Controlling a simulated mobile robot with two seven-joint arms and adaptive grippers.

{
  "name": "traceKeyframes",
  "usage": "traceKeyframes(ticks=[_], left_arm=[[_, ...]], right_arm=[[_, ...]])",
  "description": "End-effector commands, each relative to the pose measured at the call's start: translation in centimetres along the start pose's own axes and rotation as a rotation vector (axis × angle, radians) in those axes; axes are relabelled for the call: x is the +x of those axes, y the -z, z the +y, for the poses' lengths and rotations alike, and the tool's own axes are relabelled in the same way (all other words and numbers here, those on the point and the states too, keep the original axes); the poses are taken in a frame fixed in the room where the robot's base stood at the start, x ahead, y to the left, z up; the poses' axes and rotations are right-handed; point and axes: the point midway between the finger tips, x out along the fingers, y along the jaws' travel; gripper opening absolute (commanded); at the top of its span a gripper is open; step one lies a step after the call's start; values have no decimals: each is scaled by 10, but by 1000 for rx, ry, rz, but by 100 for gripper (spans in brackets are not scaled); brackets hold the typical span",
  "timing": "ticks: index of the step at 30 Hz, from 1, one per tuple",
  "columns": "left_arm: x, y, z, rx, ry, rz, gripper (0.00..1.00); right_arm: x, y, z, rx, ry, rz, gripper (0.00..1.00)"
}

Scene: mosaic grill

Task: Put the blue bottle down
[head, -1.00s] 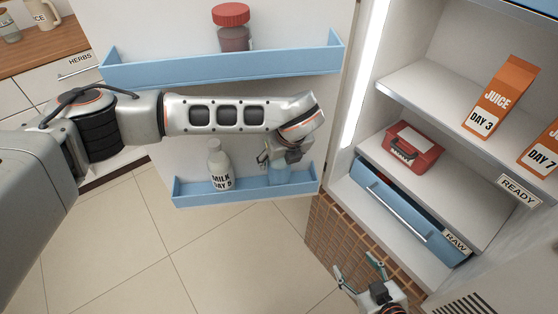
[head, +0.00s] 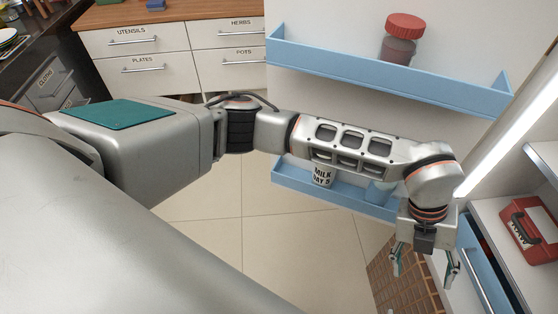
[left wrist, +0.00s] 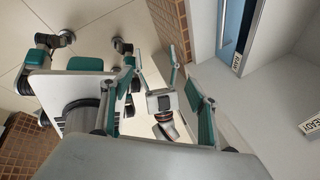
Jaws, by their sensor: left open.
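The blue bottle (head: 379,191) stands in the lower blue door bin (head: 345,199), right of the milk bottle (head: 322,175). My left forearm and wrist partly hide it. My left gripper (head: 425,274) is open and empty, in front of and below the bin, to the right of the bottle and apart from it. In the left wrist view its two teal-padded fingers (left wrist: 160,84) are spread with no bottle between them. My right gripper (left wrist: 155,60) shows beyond them, with its fingers apart and empty. It is out of the head view.
A red-lidded jar (head: 401,42) stands in the upper door bin (head: 350,62). The open fridge is at the right, with a red box (head: 526,228) on a shelf and a blue drawer (head: 478,270). Labelled cabinets (head: 160,60) stand behind. The tiled floor between is clear.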

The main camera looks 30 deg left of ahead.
Motion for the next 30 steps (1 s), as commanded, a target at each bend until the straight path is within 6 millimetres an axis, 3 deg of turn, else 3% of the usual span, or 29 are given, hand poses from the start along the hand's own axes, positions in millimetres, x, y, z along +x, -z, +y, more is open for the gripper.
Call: traceKeyframes(ticks=[1,3,6,8,11,14,16,20,23,27,30], left_arm=[[8,34,-21,14,117,113,60],[4,70,-52,28,288,241,60],[-18,106,-92,13,550,383,60],[-39,118,-111,-15,712,446,60],[-78,118,-133,-100,978,508,60],[-116,96,-138,-230,1232,519,60],[-138,71,-129,-347,1393,498,60],[-160,12,-85,-614,1636,400,60],[-157,-33,-28,-855,1759,280,60],[-124,-76,75,-1224,1821,79,60],[-84,-85,159,-1489,1782,-74,60]], right_arm=[[0,1,1,0,-1,2,60],[0,2,1,0,-2,2,60],[0,1,1,0,-2,2,60],[0,1,1,0,-2,2,60],[0,0,1,-1,-1,0,60],[1,-1,0,-1,-1,-2,60],[1,-2,0,-1,0,-4,60],[1,-3,-1,-1,1,-6,60],[1,-3,-1,-1,1,-6,60],[1,-3,-1,-1,2,-6,60],[1,-3,-1,0,2,-6,60]])
